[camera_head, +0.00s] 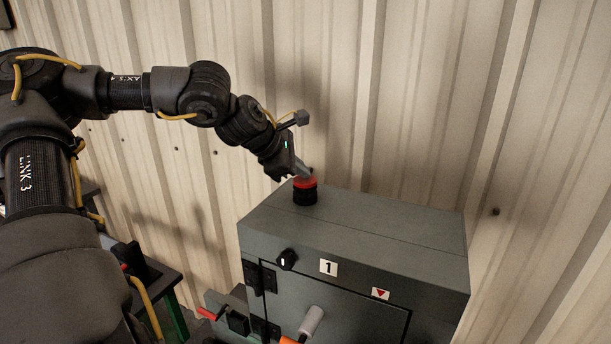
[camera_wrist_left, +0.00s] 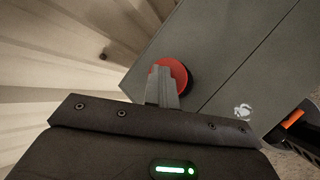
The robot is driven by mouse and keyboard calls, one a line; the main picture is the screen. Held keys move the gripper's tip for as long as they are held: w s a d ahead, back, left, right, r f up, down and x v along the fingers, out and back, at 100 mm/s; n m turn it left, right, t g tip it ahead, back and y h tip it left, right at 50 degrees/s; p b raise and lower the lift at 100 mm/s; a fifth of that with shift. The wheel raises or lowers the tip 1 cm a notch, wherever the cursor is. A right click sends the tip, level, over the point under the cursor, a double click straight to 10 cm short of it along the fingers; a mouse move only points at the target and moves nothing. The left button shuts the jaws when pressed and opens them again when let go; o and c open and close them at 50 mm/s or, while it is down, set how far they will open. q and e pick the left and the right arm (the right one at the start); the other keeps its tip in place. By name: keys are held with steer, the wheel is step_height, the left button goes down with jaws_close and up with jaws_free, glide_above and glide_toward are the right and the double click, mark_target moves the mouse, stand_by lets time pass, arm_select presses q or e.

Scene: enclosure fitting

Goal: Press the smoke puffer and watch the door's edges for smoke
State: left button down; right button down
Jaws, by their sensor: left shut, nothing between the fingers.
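The smoke puffer (camera_head: 305,194), a black cylinder with a red top, stands upright on top of the grey enclosure (camera_head: 350,228). Its red top also shows in the left wrist view (camera_wrist_left: 181,72). My left gripper (camera_head: 306,174) is shut and empty, with its fingertips at the red top. I cannot tell whether they press it down. In the left wrist view the shut fingers (camera_wrist_left: 163,84) cover part of the red top. The enclosure's door (camera_head: 365,312) is closed on the front face, and its lower part is cut off. No smoke shows along its visible edges. My right gripper is out of view.
The door carries a grey handle (camera_head: 311,320) and black hinges at its left. A black knob (camera_head: 287,259) and a "1" label (camera_head: 328,268) sit above it. A bench (camera_head: 150,268) with tools stands at the left. A corrugated wall (camera_head: 420,100) is close behind.

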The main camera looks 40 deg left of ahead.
mark_target(301, 180)
arm_select(q)
steer(key=shift+f, duration=0.3)
steer(key=shift+r, duration=0.1)
steer(key=shift+r+p, duration=0.45)
steer(key=shift+r, duration=1.1)
steer(key=shift+r, duration=0.1)
steer(key=shift+r+p, duration=1.4)
steer(key=shift+r, duration=1)
stand_by(0.5)
